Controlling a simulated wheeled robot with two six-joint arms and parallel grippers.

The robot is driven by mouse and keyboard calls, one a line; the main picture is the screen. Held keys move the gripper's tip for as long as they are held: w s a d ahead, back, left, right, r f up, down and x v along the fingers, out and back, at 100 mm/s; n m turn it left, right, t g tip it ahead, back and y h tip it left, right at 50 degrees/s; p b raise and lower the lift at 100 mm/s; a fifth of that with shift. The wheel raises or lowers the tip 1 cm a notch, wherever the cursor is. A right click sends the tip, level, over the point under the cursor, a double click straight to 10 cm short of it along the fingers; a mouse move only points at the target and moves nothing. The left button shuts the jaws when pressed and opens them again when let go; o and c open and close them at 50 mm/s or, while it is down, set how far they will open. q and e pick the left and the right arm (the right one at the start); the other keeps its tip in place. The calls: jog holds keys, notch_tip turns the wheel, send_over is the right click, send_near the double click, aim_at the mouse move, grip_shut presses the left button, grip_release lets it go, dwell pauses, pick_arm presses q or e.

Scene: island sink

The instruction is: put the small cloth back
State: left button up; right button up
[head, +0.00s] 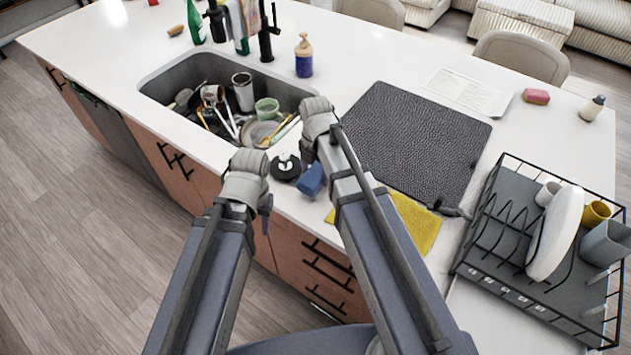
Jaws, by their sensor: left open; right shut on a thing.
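A yellow cloth (417,226) lies on the white counter just in front of the dark textured mat. My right arm crosses over it and hides its middle. I cannot see whether anything grips it there. My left arm ends in a grey joint near the counter's front edge, and my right arm's grey joint is over the counter beside the sink. The jaws of both grippers are hidden behind my own arms. A small blue part shows beside my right arm; I cannot tell what it belongs to.
The sink (160,88) holds several dishes and utensils. A black round item with a white top (286,167) stands near the front edge. The dark mat (415,140) lies right of the sink. A dish rack (490,262) with dishes stands at the right.

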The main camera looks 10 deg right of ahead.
jog(key=shift+f+b, duration=0.9)
jog(key=shift+f, duration=0.45)
jog(key=shift+f, duration=0.15)
jog(key=o, duration=1.1)
jog(key=shift+o, duration=0.2)
